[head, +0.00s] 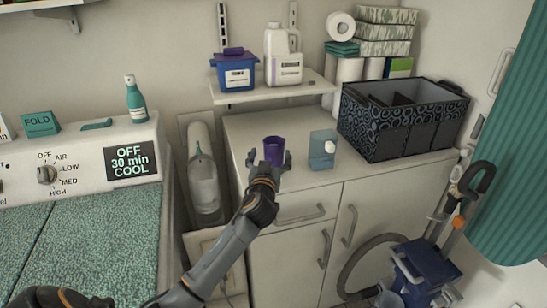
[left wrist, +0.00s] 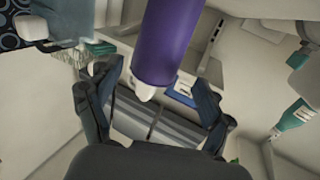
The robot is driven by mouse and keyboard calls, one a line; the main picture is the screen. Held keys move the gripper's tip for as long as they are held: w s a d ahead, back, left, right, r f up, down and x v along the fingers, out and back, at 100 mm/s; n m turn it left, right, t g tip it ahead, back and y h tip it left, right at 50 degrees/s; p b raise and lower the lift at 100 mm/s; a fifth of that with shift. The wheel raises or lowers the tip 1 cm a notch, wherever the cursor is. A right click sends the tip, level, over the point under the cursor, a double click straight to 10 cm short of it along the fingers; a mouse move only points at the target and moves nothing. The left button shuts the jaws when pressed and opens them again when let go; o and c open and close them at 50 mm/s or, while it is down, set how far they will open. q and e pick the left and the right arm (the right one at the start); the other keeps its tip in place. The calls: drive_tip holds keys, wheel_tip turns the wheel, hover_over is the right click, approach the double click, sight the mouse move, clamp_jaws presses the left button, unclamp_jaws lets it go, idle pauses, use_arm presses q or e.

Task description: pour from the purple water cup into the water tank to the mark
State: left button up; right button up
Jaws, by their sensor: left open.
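The purple water cup (head: 274,151) stands upright on the white counter. It fills the upper middle of the left wrist view (left wrist: 165,45), with a small white part at its lower end there. My left gripper (head: 270,161) is open at the near side of the cup, its fingers spread to either side. In the left wrist view the gripper's two fingers (left wrist: 153,88) stand apart, and I cannot tell if they touch the cup. The pale blue, see-through water tank (head: 321,156) with a white cap stands just right of the cup. Its fill mark and the water levels are too small to see.
A patterned dark bin (head: 385,135) stands right of the tank. A shelf (head: 262,92) above the cup holds a blue tub (head: 232,75) and a white jug (head: 283,65). The counter's front edge lies under my arm. A dryer (head: 85,170) stands at left.

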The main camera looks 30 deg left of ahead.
sight(272, 149)
use_arm(q)
drive_tip(key=shift+w+a+r, duration=0.1)
drive_tip(key=shift+w+r, duration=0.15)
drive_tip(key=shift+w, duration=0.1)
drive_tip(key=p+x, duration=0.2)
drive_tip(key=x, duration=0.1)
drive_tip(key=shift+w+r, duration=0.1)
drive_tip(key=shift+w, duration=0.1)
drive_tip(key=shift+w+a, duration=0.2)
drive_tip(key=shift+w, duration=0.35)
drive_tip(key=shift+c, duration=0.2)
drive_tip(key=c, duration=1.4)
